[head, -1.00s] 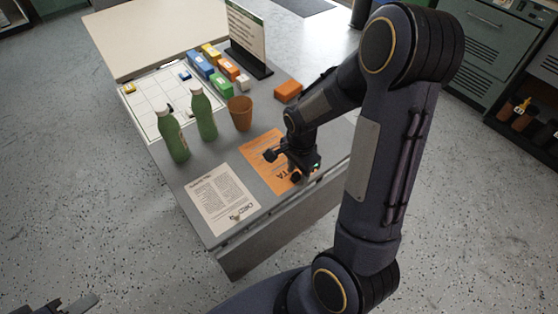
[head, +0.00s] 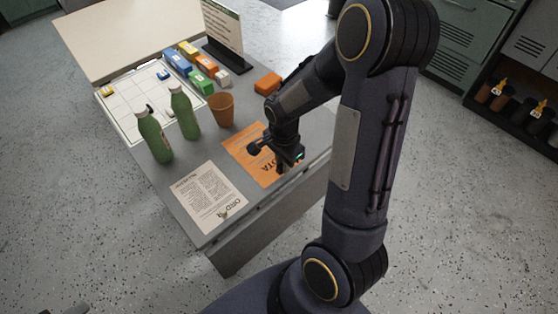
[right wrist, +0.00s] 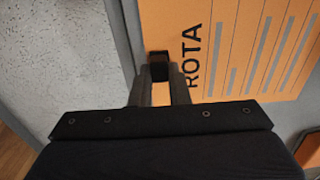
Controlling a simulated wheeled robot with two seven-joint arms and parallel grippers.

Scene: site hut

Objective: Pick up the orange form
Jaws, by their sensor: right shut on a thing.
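The orange form (head: 240,145) is a flat sheet with the word ROTA, near the front right of the grey table. My right gripper (head: 268,158) is at its front edge and shut on it. In the right wrist view the form (right wrist: 190,20) extends away from the fingers (right wrist: 160,75), and a bit of orange shows between them. The sheet looks flat at table level; I cannot tell whether it is raised. The gripper and arm hide part of it. Only a sliver of my left gripper (head: 70,309) shows at the bottom left; its fingers cannot be made out.
A white printed sheet (head: 208,196) lies left of the form. Two green bottles (head: 154,138) (head: 184,112) and a brown cup (head: 221,108) stand behind. Further back are an orange block (head: 268,82), coloured boxes (head: 177,62), a white grid board (head: 127,112) and an upright sign (head: 222,30).

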